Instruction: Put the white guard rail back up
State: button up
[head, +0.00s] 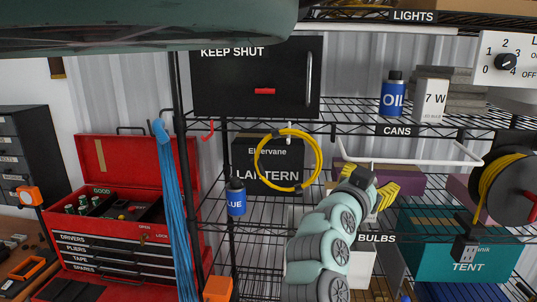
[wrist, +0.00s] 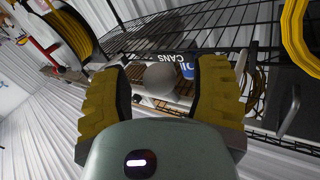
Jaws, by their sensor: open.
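The white guard rail (head: 412,161) is a thin U-shaped bar in the head view. It hangs low at the front of the shelf labelled CANS, with its long side below the shelf edge. My gripper (head: 367,181) is below and close to the rail's left part; I cannot tell whether they touch. In the wrist view my gripper (wrist: 160,72) has its yellow fingers wide apart. A pale grey round thing (wrist: 160,80) shows between them; I cannot tell what it is or whether it is within reach. I cannot make out the rail clearly there.
On the CANS shelf stand a blue oil can (head: 393,95) and a white box (head: 431,99). A yellow cable loop (head: 318,160) hangs left of my gripper before the lantern box (head: 266,154). A yellow hose reel (head: 497,186) is at the right, above a teal tent box (head: 480,247).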

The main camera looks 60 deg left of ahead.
jog(key=shift+w, duration=0.1)
grip_shut()
dwell(0.6)
